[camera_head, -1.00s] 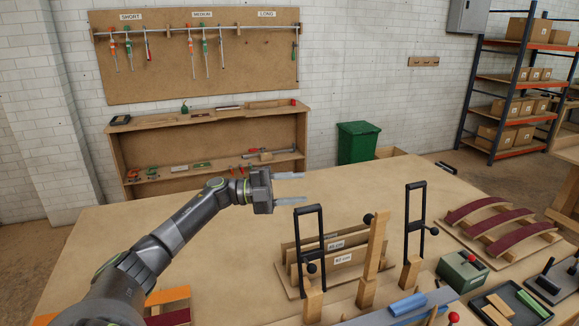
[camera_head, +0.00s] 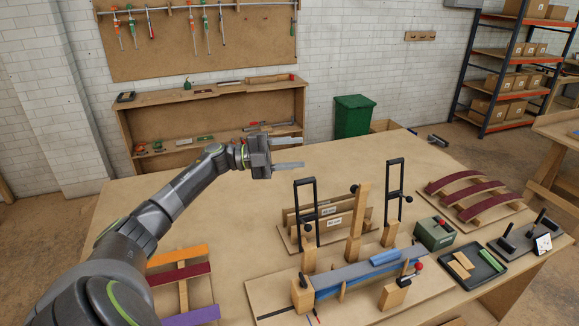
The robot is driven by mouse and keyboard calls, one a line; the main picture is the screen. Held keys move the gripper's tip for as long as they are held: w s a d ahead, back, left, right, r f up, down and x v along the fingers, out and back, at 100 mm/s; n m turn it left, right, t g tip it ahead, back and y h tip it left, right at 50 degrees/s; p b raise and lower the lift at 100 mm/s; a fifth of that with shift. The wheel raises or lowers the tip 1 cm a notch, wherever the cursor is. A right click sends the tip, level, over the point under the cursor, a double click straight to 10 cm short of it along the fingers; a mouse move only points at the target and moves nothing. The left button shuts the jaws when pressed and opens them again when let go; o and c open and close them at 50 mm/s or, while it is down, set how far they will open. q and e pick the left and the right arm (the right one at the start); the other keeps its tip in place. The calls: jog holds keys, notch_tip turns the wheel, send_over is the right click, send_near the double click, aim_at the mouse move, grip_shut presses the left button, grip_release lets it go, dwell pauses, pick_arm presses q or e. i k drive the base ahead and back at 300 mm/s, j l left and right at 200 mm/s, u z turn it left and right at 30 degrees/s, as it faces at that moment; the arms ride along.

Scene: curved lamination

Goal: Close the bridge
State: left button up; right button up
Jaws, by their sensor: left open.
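My left gripper (camera_head: 302,154) is open and empty above the back middle of the worktable, its fingers pointing right. It is apart from the fixture. Two black upright frames, left (camera_head: 306,208) and right (camera_head: 394,190), stand over wooden blocks, each with a black ball knob. A tall wooden post (camera_head: 357,215) stands between them. In front lies a long form with a grey top (camera_head: 350,273) and blue side, with a blue roll (camera_head: 384,257) on it. I cannot tell which of these parts is the bridge. My right gripper is not in view.
Labelled boards (camera_head: 333,221) stand behind the form. A green box (camera_head: 434,233), a black tray (camera_head: 479,264) and curved red strips on a rack (camera_head: 465,193) are at right. Coloured strips (camera_head: 183,268) lie at front left. The table's back left is clear.

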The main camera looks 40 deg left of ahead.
aim_at(361, 191)
jog(key=k+l, duration=0.1)
jog(key=i+l+u, duration=0.15)
jog(key=i+l, duration=0.15)
jog(key=i, duration=0.15)
jog(key=i+l+u, duration=0.2)
jog(key=i+l, duration=0.15)
jog(key=i, duration=0.1)
